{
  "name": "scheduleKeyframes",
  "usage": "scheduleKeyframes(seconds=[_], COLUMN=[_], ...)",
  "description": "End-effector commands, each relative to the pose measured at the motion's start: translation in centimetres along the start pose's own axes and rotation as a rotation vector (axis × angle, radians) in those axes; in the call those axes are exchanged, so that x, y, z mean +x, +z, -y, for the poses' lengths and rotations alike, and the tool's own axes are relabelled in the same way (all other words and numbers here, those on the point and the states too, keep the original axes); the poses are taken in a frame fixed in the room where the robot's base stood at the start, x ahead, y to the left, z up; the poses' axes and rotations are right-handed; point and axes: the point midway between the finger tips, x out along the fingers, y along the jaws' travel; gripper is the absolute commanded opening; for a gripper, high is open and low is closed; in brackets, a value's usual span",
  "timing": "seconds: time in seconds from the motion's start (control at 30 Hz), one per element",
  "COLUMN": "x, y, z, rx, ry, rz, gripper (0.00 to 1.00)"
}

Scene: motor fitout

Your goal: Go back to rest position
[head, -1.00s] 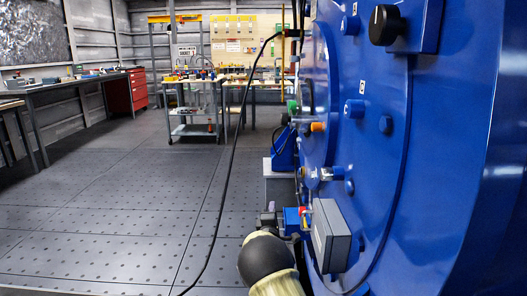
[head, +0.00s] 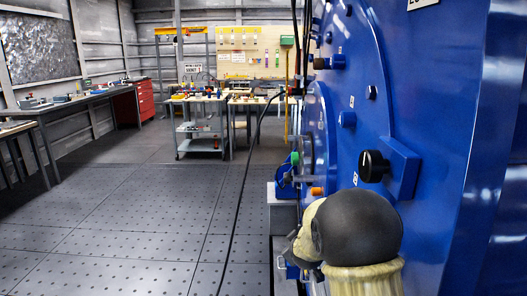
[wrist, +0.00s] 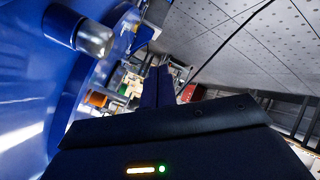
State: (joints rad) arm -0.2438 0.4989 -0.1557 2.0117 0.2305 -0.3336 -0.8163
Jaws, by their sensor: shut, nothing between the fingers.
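My gripper (wrist: 158,86) shows in the wrist view as two dark fingers close together, shut and empty. It points past the blue motor housing (wrist: 35,90), which fills the left of that view, and it is not seen touching it. In the head view my arm is at the lower right in front of the big blue housing (head: 430,90), and my gripper's fingertips cannot be made out there. A black knob (head: 374,165) on a blue block stands out from the housing just above my arm. An orange-ended fitting (wrist: 97,99) is close to my gripper's left.
A black cable (head: 238,200) hangs and runs along the floor left of the housing. A grey trolley (head: 200,130) and benches stand at the back. A long workbench (head: 70,103) and red cabinet (head: 146,100) are at the left. The middle floor (head: 130,210) is clear.

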Motion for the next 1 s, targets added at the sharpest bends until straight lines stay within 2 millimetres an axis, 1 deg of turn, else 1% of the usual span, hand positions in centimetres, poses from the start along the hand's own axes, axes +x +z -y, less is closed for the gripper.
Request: scheduleKeyframes(seconds=[0.03, 0.17, 0.2, 0.37, 0.4, 0.57, 0.6, 0.67, 0.7, 0.77, 0.8, 0.9, 1.0], x=[-2.5, -7.0, -8.4, -14.3, -15.9, -22.1, -23.7, -26.1, -27.8, -30.2, -31.8, -34.8, -36.4], y=[-0.7, -0.1, 0.1, 0.8, 1.0, 1.8, 2.1, 2.5, 2.8, 3.1, 3.5, 4.1, 4.6], z=[-1.2, -1.9, -2.2, -2.8, -2.9, -3.3, -3.4, -3.6, -3.7, -3.9, -3.9, -3.9, -3.6], rx=[0.038, 0.144, 0.175, 0.298, 0.326, 0.438, 0.467, 0.508, 0.535, 0.574, 0.598, 0.646, 0.668], ry=[-0.026, -0.098, -0.117, -0.189, -0.205, -0.256, -0.264, -0.275, -0.281, -0.287, -0.29, -0.292, -0.293], rz=[0.024, 0.1, 0.125, 0.231, 0.259, 0.378, 0.41, 0.46, 0.493, 0.543, 0.577, 0.646, 0.686], gripper=[0.0, 0.0, 0.0, 0.0, 0.0, 0.0, 0.0, 0.0, 0.0, 0.0, 0.0, 0.0, 0.0])
